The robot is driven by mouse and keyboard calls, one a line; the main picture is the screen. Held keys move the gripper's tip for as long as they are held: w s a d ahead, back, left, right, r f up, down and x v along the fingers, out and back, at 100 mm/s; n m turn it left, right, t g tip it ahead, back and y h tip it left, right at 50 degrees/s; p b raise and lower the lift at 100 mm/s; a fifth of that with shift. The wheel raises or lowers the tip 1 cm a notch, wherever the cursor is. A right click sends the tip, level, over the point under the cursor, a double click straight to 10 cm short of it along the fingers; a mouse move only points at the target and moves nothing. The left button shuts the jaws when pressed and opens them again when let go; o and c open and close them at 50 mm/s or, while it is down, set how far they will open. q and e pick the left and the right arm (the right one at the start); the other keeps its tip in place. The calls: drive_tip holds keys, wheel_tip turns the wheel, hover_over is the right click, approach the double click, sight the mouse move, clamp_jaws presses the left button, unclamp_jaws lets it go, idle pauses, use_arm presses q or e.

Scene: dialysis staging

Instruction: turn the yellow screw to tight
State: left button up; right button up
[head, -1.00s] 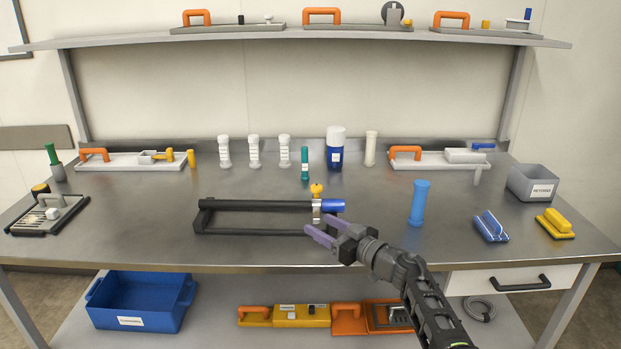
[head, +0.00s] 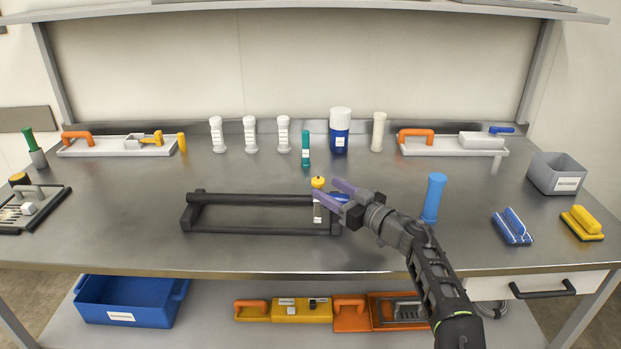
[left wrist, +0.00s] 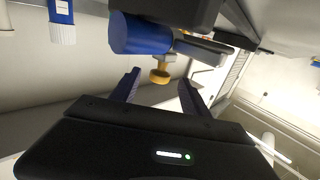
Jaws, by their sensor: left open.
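The yellow screw (head: 318,182) stands on top of a light clamp (head: 317,212) at the right end of a black frame (head: 255,229) on the bench. A blue cylinder (head: 341,198) sticks out of the clamp, partly hidden by my gripper. My left gripper (head: 326,186) is open, with its purple fingertips close to the screw. In the left wrist view the yellow screw (left wrist: 160,75) shows between and just beyond the two fingertips, with gaps on both sides. The blue cylinder (left wrist: 140,35) is close by. I see no contact with the screw. My right gripper is not in view.
A blue bottle (head: 433,197) stands right behind my forearm. White bottles, a teal tube (head: 305,149) and a blue white-capped jar (head: 340,130) stand behind the frame. A grey bin (head: 558,174) is at right.

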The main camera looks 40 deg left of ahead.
use_arm(q)
drive_tip(key=w+a+p, duration=0.1)
drive_tip(key=a, duration=0.6)
drive_tip(key=shift+a, duration=0.3)
drive_tip(key=shift+w, duration=0.1)
clamp_jaws()
